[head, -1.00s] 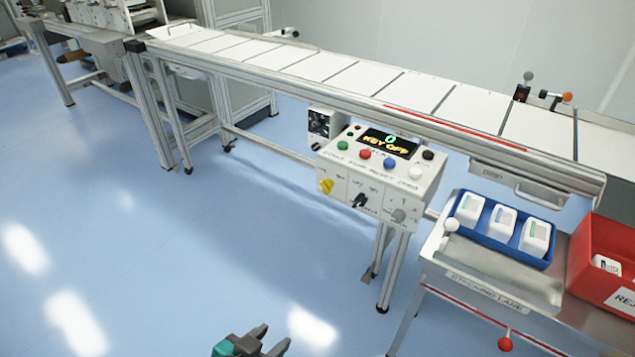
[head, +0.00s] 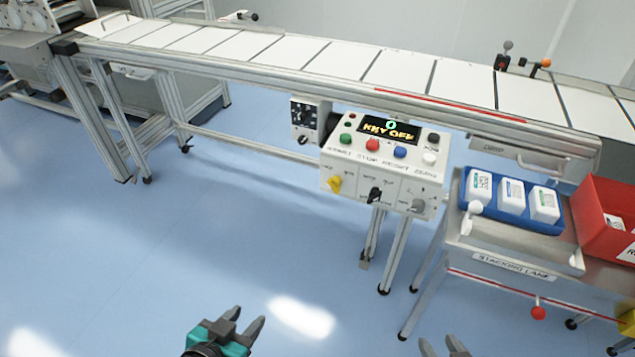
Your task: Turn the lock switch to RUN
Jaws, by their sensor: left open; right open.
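The control box (head: 385,165) hangs at the front of the conveyor, in the middle of the head view. Its display (head: 390,129) reads "KEY OFF". Its lower face has a yellow knob (head: 335,184) at the left, a black switch (head: 375,194) in the middle and a grey knob (head: 418,205) at the right; their small labels are too blurred to read. My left gripper (head: 248,322) is open and empty above the floor, well below and left of the box. My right gripper (head: 442,346) is open at the bottom edge, partly cut off, below the box.
The conveyor (head: 300,50) runs across the back. A small black-faced box (head: 307,120) hangs left of the control box. At the right stand a steel stacking table (head: 505,240), a blue tray (head: 510,220) of white packs and a red bin (head: 607,240). The floor before the box is clear.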

